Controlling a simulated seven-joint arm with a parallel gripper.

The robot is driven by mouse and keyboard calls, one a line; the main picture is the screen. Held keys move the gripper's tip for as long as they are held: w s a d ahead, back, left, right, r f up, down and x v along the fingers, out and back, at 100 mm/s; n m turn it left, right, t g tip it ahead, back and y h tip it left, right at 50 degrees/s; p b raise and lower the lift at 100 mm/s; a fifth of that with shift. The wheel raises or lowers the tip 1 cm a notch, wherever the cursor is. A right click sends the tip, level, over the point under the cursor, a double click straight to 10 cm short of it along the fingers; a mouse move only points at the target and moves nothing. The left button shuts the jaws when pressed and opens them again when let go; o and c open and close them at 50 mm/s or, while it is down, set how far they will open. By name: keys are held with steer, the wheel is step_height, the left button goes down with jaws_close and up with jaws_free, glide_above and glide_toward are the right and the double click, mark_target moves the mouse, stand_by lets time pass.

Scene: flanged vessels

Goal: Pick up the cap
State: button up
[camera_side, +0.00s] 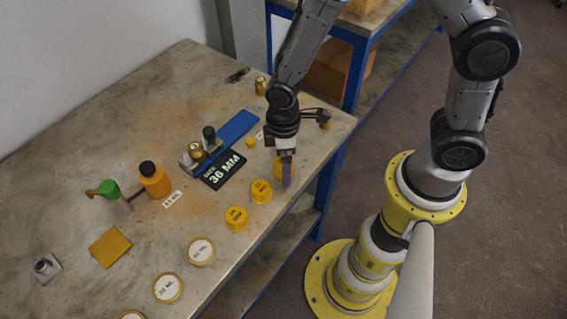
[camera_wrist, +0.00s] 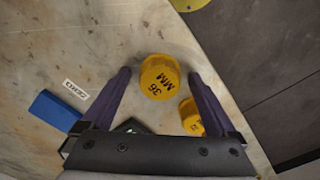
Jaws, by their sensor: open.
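A yellow cap marked "36 MM" (camera_wrist: 158,78) shows in the wrist view between the tips of my two open fingers, with a gap on each side.
A black sign reading "SIZE: 36 MM" (camera_side: 223,170) lies left of my gripper, by a blue bar (camera_side: 237,128) with fittings. An orange bottle (camera_side: 154,180) and round labelled lids (camera_side: 201,251) stand further left and front. The table edge is close on the right.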

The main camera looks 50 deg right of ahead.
steer(key=c, duration=1.4)
